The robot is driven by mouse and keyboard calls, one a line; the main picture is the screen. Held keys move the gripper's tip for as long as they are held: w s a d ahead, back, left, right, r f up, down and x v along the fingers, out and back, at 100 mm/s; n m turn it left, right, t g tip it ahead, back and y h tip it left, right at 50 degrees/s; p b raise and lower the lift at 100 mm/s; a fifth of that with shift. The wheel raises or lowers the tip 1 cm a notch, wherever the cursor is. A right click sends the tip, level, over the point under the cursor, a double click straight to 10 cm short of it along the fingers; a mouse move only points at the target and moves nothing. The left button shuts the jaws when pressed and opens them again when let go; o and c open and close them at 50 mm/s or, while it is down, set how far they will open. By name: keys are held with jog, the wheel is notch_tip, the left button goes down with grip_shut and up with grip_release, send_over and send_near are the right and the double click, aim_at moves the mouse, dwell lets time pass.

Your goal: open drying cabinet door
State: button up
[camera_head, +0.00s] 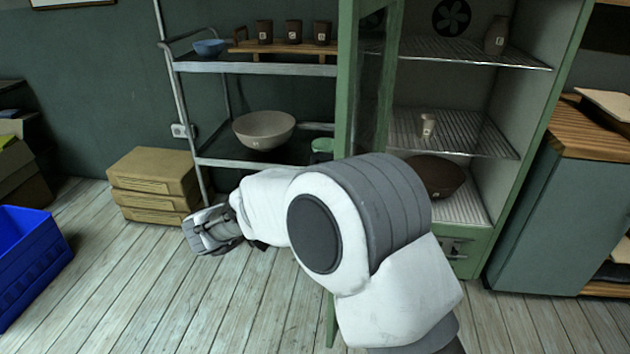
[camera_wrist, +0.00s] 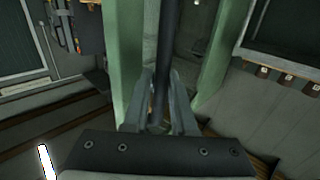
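The green drying cabinet (camera_head: 545,130) stands at the back right with its front open and its wire shelves visible. Its green-framed glass door (camera_head: 346,90) stands swung out at the cabinet's left side, seen nearly edge-on; my arm hides its lower part. My gripper (camera_head: 196,238) is low and left of the door in the head view. In the wrist view my gripper (camera_wrist: 161,85) has its fingers apart, with a dark upright bar (camera_wrist: 165,45) showing between them. Green frame parts flank the bar. I cannot tell whether the fingers touch it.
A metal rack (camera_head: 265,68) with bowls and cups stands left of the door. Stacked tan boxes (camera_head: 150,172) and a blue crate (camera_head: 30,255) are at the left. A grey-green unit (camera_head: 560,210) stands right of the cabinet. The wooden floor (camera_head: 130,300) is clear at front left.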

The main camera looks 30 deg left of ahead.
jog(key=o, duration=0.3)
jog(key=p+v, duration=0.2)
jog(key=v, duration=1.5)
jog(key=shift+s+p, duration=0.25)
jog(key=shift+p, duration=0.1)
